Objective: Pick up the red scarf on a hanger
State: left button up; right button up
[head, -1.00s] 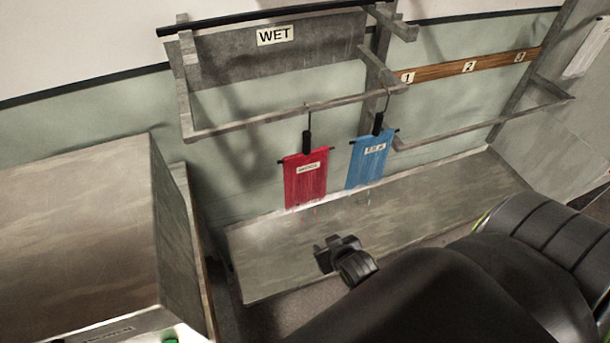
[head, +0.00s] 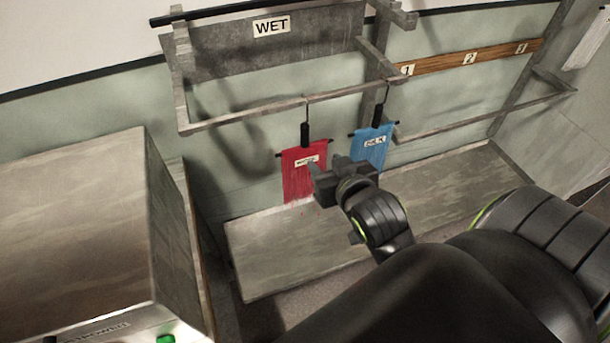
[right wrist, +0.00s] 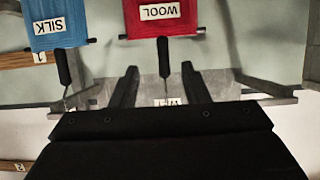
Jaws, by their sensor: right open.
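The red scarf (head: 298,183) hangs from a black hanger (head: 305,134) on the rail below the WET sign. In the right wrist view, which is upside down, the red scarf (right wrist: 165,14) carries a WOOL label and its black hanger handle (right wrist: 163,57) lies in line with the gap between my fingers. My right gripper (head: 325,172) is open and empty, in front of the red scarf's lower right edge in the head view. Its two fingers (right wrist: 160,88) show apart in the right wrist view, with nothing between them. My left gripper is not in view.
A blue scarf (head: 371,148), labelled SILK, hangs close to the right of the red one. A grey drip tray (head: 270,255) lies below. A metal cabinet (head: 75,220) stands at left. A numbered wooden strip (head: 440,67) and an empty rail (head: 470,125) are at right.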

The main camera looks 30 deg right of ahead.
aim_at(306, 142)
jog(key=b+x, duration=0.3)
jog(key=x, duration=0.4)
jog(key=shift+w+d, duration=0.15)
jog(key=shift+w, duration=0.25)
jog(key=shift+w+d+f, duration=0.1)
jog(key=shift+w+f, duration=0.15)
jog(key=shift+w, duration=0.7)
jog(key=shift+r+p+x, duration=0.15)
jog(key=shift+p+x, duration=0.25)
jog(key=shift+x, duration=0.75)
jog(key=shift+r+p+x, duration=0.15)
jog(key=shift+p+x, duration=0.2)
jog(key=shift+x, duration=0.75)
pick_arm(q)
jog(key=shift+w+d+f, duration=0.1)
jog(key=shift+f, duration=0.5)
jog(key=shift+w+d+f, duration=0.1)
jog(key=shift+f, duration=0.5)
pick_arm(e)
jog(key=shift+w, duration=0.15)
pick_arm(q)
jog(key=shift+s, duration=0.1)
pick_arm(e)
grip_shut()
